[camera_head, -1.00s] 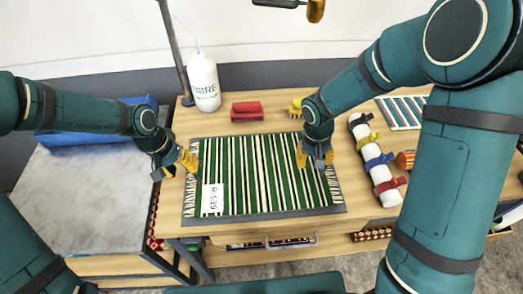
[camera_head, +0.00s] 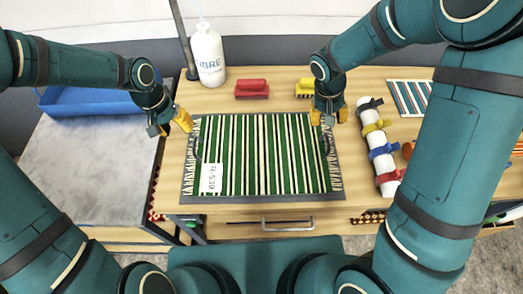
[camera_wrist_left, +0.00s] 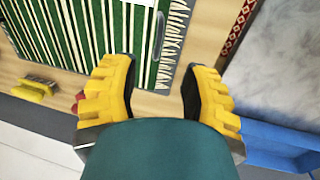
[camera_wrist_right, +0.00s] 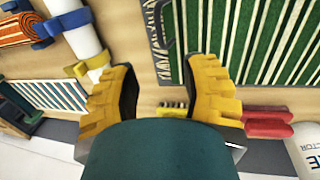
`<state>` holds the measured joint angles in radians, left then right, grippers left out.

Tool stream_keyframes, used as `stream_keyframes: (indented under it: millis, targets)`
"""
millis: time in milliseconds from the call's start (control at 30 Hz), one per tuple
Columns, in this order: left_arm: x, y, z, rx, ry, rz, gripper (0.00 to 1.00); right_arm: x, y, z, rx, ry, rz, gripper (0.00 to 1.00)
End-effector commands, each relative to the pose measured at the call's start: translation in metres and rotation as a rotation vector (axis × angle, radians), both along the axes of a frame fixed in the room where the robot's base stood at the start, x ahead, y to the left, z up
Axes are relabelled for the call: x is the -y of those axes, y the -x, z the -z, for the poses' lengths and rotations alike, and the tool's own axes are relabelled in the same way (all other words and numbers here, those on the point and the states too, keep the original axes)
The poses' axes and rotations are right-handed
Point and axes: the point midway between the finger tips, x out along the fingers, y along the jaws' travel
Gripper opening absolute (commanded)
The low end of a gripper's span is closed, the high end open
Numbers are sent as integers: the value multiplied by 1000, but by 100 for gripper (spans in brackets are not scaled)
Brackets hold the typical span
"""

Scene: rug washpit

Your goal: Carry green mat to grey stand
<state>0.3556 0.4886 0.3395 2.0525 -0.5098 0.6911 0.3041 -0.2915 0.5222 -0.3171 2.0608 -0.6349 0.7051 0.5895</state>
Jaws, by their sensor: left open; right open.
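The green mat (camera_head: 262,150) with white and dark stripes and fringed ends lies flat on a dark grey board (camera_head: 262,199) on the wooden table. A white tag reading R-539 sits at its left front. A curved handle rises at each end of the board. My left gripper (camera_head: 180,121) is open and empty by the mat's back left corner. My right gripper (camera_head: 328,113) is open and empty by the back right corner. In the wrist views a handle is ahead of the left fingers (camera_wrist_left: 160,75) and of the right fingers (camera_wrist_right: 165,80). The grey-topped stand (camera_head: 85,170) is at left.
A blue tray (camera_head: 92,102) is on the stand's back part. Behind the mat are a white bottle (camera_head: 208,57), a red brush (camera_head: 252,89) and a yellow brush (camera_head: 304,88). A white roll with coloured straps (camera_head: 379,148) lies to the right. The stand's front is clear.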

Motion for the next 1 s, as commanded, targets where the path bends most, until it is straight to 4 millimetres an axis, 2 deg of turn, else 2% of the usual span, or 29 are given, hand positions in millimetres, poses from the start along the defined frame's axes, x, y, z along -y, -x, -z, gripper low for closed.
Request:
stream_keyframes:
  millis: [300, 533, 733, 1000]
  targets:
    - [12, 2, 58, -5, 1, 4, 45, 12, 2, 58, -6, 2, 2, 45]
    - [19, 2, 94, -4, 2, 2, 45, 20, 2, 94, -5, 1, 2, 45]
    - [22, 1, 111, -1, 1, 0, 45, 23, 1, 111, 0, 0, 2, 45]
    - [23, 1, 116, 0, 0, 1, 45, 24, 2, 115, 0, 0, 2, 45]
